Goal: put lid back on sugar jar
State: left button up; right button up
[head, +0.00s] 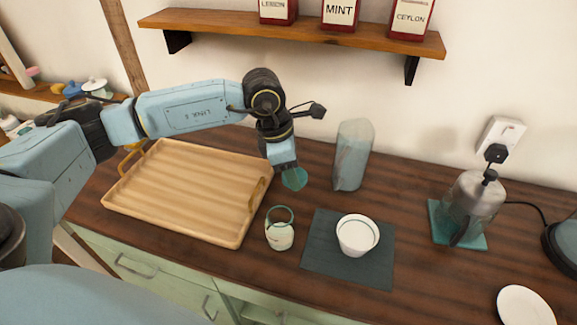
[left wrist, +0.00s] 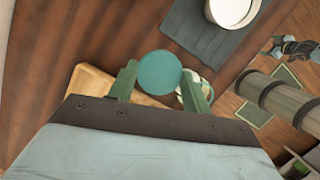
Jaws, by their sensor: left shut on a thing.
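The lid, a round teal disc (head: 294,179), is held in my left gripper (head: 286,169) above the counter, just behind the sugar jar. In the left wrist view the lid (left wrist: 160,72) sits between the two green fingers of my left gripper (left wrist: 158,84), which is shut on it. The sugar jar (head: 280,236) is a small clear glass with pale contents, standing upright and uncovered between the tray and the dark mat. In the left wrist view it is partly hidden behind a finger. My right gripper is not in view.
A wooden tray (head: 190,190) with brass handles lies left of the jar. A white bowl (head: 358,235) stands on a dark mat (head: 318,250) to the right. A tall glass vessel (head: 352,155) stands behind. A glass press (head: 470,205) is farther right. A shelf (head: 290,31) hangs above.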

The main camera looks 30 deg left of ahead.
pick_arm(q)
jog(key=m, duration=0.2)
jog(key=d+m+g, duration=0.1)
jog(key=m, duration=0.1)
jog(key=r+m, duration=0.1)
jog(key=m, duration=0.1)
jog(key=shift+s+d+m+g+h, duration=0.2)
jog(key=shift+s+m+g+h, duration=0.1)
jog(key=shift+m+g, duration=0.1)
jog(key=m, duration=0.2)
jog(key=m+g, duration=0.1)
jog(key=m, duration=0.1)
jog(key=d+r+m, duration=0.1)
jog(key=m, duration=0.2)
jog(key=shift+s+d+g, duration=0.1)
jog(key=shift+s+g, duration=0.25)
jog(key=shift+g, duration=0.05)
jog(key=m+y, duration=0.1)
jog(key=m, duration=0.2)
jog(key=s+d+r+m+g+y, duration=0.1)
jog(key=m, duration=0.3)
jog(key=m+y, duration=0.1)
jog(key=m, duration=0.3)
jog(key=shift+s+d+r, duration=0.25)
jog(key=shift+d, duration=0.1)
